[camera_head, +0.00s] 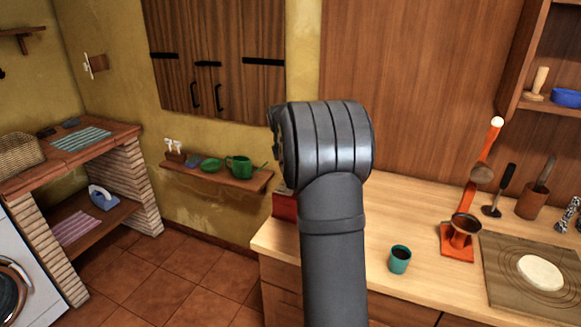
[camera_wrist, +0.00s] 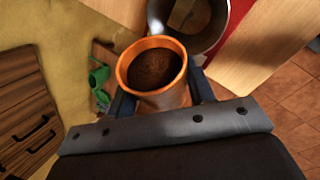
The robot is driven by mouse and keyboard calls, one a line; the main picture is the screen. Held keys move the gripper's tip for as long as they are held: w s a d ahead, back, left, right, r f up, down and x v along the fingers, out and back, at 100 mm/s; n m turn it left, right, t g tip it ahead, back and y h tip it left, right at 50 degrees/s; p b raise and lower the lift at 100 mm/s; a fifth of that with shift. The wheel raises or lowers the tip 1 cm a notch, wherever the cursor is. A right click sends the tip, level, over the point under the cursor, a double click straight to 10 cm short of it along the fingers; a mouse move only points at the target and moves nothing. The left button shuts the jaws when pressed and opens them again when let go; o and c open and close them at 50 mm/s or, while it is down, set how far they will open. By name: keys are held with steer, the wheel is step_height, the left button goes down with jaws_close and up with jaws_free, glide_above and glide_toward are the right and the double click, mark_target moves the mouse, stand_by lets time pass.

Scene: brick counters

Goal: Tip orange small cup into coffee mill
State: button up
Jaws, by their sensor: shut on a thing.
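My gripper (camera_wrist: 160,92) is shut on the orange small cup (camera_wrist: 176,97), one finger on each side, in the wrist view. The cup's mouth faces the camera and dark brown grounds or beans fill much of it. Just beyond its rim is a round metal bowl (camera_wrist: 221,37) with brown stuff inside, beside a red surface; this looks like the coffee mill. In the head view a red block (camera_head: 285,205) shows beside my arm, probably part of the same mill. My arm hides the gripper, the cup and most of the mill there.
A wall shelf (camera_head: 215,178) holds green dishes left of my arm.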

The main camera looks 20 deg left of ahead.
steer(key=y, duration=0.1)
steer(key=g+y, duration=0.1)
steer(key=y, duration=0.1)
steer(key=shift+w+d+r+m, duration=0.1)
steer(key=shift+d+r+m, duration=0.15)
steer(key=shift+m, duration=0.15)
steer(key=y, duration=0.1)
steer(key=g+y, duration=0.1)
steer(key=r+m+g+y, duration=0.1)
steer(key=y, duration=0.1)
steer(key=shift+w+d, duration=0.2)
steer(key=shift+d, duration=0.15)
stand_by(0.6)
steer(key=shift+s+a+f+n+h, duration=0.35)
steer(key=shift+a+f+h, duration=0.15)
steer(key=shift+h, duration=0.4)
steer(key=shift+t+h, duration=0.8)
steer(key=shift+h, duration=0.3)
steer(key=shift+n, duration=0.25)
